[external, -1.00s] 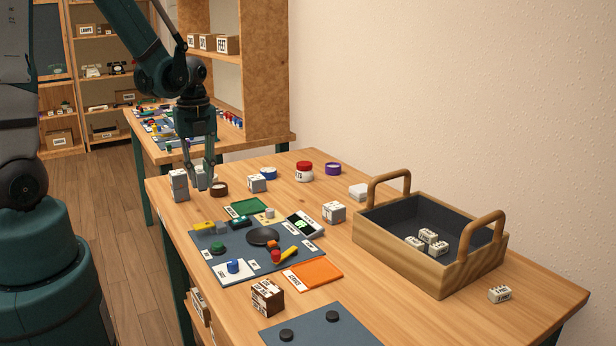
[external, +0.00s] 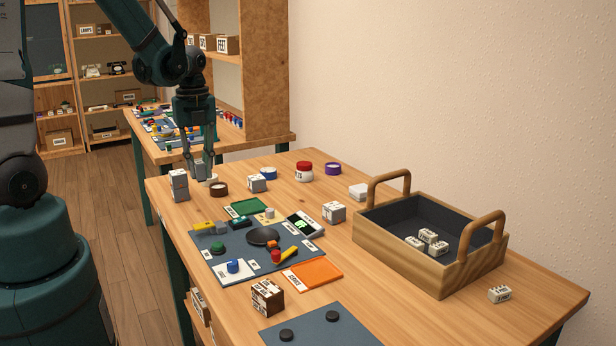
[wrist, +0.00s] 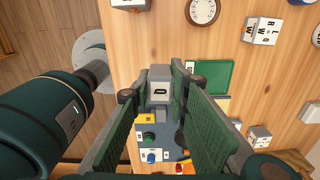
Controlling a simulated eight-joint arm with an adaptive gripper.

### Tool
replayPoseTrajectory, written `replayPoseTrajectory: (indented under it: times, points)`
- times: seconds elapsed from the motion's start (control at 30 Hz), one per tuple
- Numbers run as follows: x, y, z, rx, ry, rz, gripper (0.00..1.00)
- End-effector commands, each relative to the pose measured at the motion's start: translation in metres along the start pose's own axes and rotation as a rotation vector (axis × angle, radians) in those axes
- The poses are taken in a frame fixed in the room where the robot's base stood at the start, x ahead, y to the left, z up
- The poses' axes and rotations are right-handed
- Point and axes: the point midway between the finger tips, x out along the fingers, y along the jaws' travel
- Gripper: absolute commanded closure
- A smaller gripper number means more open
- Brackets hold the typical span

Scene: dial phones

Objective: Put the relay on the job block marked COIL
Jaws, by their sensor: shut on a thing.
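My gripper (external: 200,175) is shut on a small grey-white block, which I take to be the relay (wrist: 160,85); its near face bears a dark mark in the wrist view.
A blue-grey mat (external: 215,262) holds several small coloured parts. A green tray (external: 246,207), an orange tray (external: 318,275) and a brown round dial (external: 218,189) lie nearby. A handled wooden crate (external: 400,254) with white blocks stands at right. Bare wood lies between the far objects.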

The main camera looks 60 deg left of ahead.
Motion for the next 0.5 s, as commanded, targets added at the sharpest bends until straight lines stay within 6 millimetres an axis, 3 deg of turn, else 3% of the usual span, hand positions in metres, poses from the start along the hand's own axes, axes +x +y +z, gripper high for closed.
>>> replayPoseTrajectory:
  times: [0.5]
  points:
    - [-0.0009, -0.0036, -0.0066, 0.016, 0.000, 0.000, 0.95]
